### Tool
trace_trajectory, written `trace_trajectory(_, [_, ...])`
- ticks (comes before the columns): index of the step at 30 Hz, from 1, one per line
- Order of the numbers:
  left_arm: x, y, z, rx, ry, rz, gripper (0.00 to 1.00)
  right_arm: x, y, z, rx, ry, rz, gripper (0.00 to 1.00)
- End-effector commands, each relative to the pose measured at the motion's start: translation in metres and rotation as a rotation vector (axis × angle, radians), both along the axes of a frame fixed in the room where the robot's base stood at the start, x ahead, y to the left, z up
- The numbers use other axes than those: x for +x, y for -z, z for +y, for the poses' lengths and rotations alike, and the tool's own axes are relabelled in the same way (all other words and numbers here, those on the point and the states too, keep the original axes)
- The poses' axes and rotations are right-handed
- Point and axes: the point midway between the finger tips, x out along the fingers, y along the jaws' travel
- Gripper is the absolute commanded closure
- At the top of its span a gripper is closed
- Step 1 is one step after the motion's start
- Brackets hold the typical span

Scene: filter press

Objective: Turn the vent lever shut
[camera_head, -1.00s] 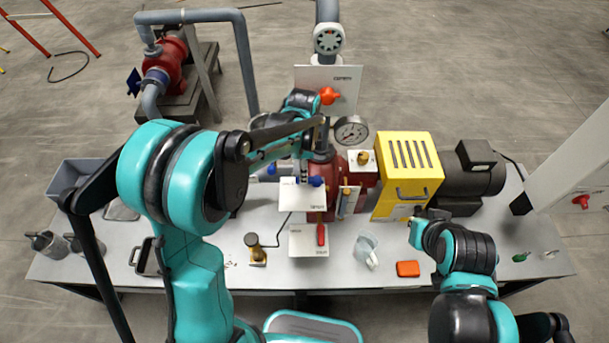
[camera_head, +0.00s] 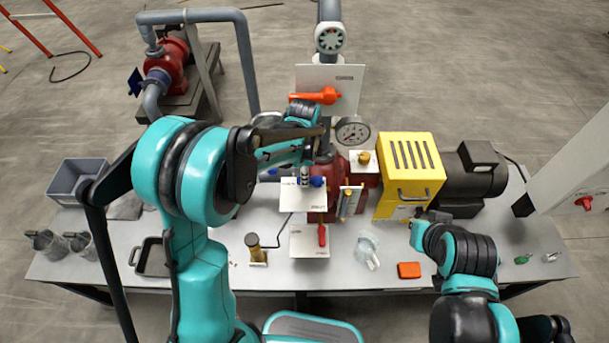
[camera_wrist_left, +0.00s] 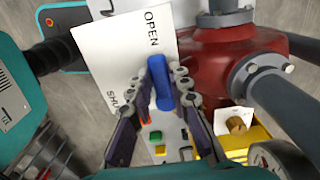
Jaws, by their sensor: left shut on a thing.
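A blue lever (camera_wrist_left: 160,83) stands beside a white plate (camera_wrist_left: 125,52) marked OPEN and SHUT in the left wrist view. My left gripper (camera_wrist_left: 162,78) has one finger on each side of the lever and is shut on it. The lever's upper end lies nearer the word OPEN. In the head view the blue lever (camera_head: 317,182) shows only partly, beside its white plate (camera_head: 303,197), with my left gripper (camera_head: 304,174) over it. My right arm's end (camera_head: 418,232) is at the right of the bench; its fingers are too hidden to judge.
An orange lever (camera_head: 314,97) sits on a back plate and a red lever (camera_head: 321,236) on a lower plate. A pressure gauge (camera_head: 352,131) and a yellow housing (camera_head: 409,175) stand right of my left gripper.

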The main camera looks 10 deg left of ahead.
Motion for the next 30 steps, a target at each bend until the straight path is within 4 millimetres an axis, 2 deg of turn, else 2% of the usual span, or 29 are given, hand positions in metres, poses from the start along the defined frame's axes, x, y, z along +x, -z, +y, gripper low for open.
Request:
trace_trajectory(11, [-0.007,0.001,-0.002,0.0,-0.175,0.0,1.0,0.0,0.006,0.0,0.0,0.0,0.0,1.0])
trace_trajectory(30, [-0.026,0.001,-0.017,0.0,-0.773,0.0,1.0,0.0,0.018,0.0,0.0,0.0,0.0,1.0])
